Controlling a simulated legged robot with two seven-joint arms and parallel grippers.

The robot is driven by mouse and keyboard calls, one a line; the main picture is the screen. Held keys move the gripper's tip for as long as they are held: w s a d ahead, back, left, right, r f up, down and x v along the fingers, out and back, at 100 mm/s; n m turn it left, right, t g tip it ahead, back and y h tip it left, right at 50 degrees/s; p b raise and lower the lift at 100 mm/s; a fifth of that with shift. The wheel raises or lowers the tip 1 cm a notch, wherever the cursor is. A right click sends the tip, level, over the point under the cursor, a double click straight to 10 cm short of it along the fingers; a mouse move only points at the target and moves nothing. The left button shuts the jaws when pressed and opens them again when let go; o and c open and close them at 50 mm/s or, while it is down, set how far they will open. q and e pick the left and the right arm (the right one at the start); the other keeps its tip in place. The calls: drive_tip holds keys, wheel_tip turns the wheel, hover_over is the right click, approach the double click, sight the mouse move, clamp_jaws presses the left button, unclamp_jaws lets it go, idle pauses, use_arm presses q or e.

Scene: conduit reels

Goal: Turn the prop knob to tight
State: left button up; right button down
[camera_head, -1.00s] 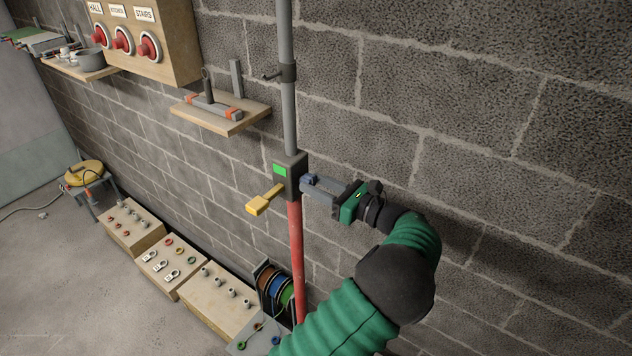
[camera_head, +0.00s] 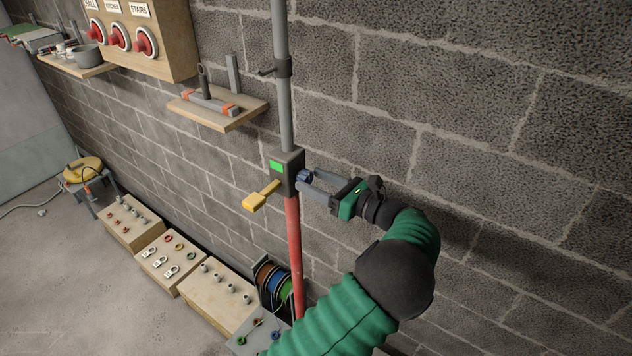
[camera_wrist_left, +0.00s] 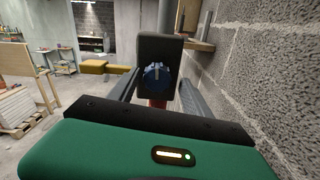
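The blue prop knob (camera_head: 304,176) is on the right side of a dark box (camera_head: 287,173) on the upright prop. The box has a lit green panel (camera_head: 276,166) and a yellow lever (camera_head: 262,196). In the left wrist view the knob (camera_wrist_left: 157,76) faces me with a pale mark near its top; any scale lettering is too small to read. My left gripper (camera_head: 313,183) is at the knob. Its fingers are apart, one on each side of the knob, with gaps showing in the left wrist view (camera_wrist_left: 158,92). My right gripper is not in view.
The prop has a grey upper tube (camera_head: 283,100) and a red lower tube (camera_head: 294,250), close to the block wall (camera_head: 480,150). A wooden shelf (camera_head: 225,118) juts out at left. Boxes (camera_head: 215,300) and cable reels (camera_head: 275,282) stand below along the wall.

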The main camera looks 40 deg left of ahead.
use_arm(q)
drive_tip(key=shift+d+r, duration=0.1)
drive_tip(key=shift+d, duration=0.05)
drive_tip(key=w+d, duration=0.2)
drive_tip(key=d, duration=1.4)
drive_tip(key=shift+d, duration=0.4)
drive_tip(key=shift+a+f, duration=0.2)
drive_tip(key=shift+a, duration=0.05)
